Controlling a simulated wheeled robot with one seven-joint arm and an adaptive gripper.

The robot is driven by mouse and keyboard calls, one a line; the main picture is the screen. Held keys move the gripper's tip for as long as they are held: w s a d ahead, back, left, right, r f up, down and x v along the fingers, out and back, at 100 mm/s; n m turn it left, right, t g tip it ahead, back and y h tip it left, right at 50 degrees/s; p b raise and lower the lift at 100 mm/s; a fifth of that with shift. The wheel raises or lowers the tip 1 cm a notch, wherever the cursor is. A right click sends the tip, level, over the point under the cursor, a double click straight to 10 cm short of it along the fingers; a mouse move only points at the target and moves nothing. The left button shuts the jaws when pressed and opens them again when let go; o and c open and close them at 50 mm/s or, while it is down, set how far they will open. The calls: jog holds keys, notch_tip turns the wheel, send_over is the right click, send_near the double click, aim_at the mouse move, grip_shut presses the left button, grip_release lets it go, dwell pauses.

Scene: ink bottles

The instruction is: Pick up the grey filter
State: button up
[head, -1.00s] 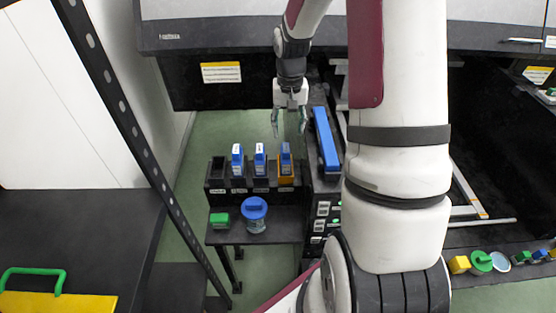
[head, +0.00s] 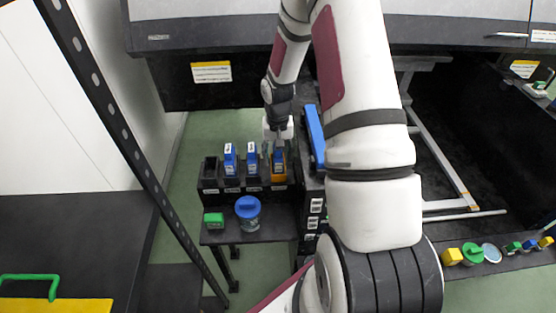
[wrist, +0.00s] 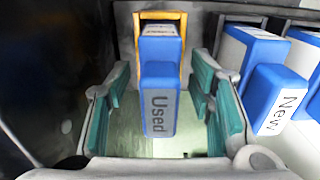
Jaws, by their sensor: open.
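The grey filter (wrist: 160,112) has a blue body and a grey face marked "Used". It stands in an orange-framed slot (wrist: 183,50), the rightmost of the black rack in the head view, where the filter (head: 278,161) shows just below my gripper (head: 279,146). In the wrist view my gripper (wrist: 158,98) is open, with its green-padded fingers on either side of the filter. Gaps show between the pads and the filter, so it is not gripped. The filter's lower end is hidden in the head view.
Two blue-and-white filters marked "New" (wrist: 284,103) stand close beside it in the black rack (head: 209,183), whose leftmost slot is empty. A blue-lidded jar (head: 248,213) and a green block (head: 213,220) sit on the lower shelf. A dark cabinet with a long blue bar (head: 315,135) stands at the right.

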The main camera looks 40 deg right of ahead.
grip_shut()
jog(key=shift+r, duration=0.1)
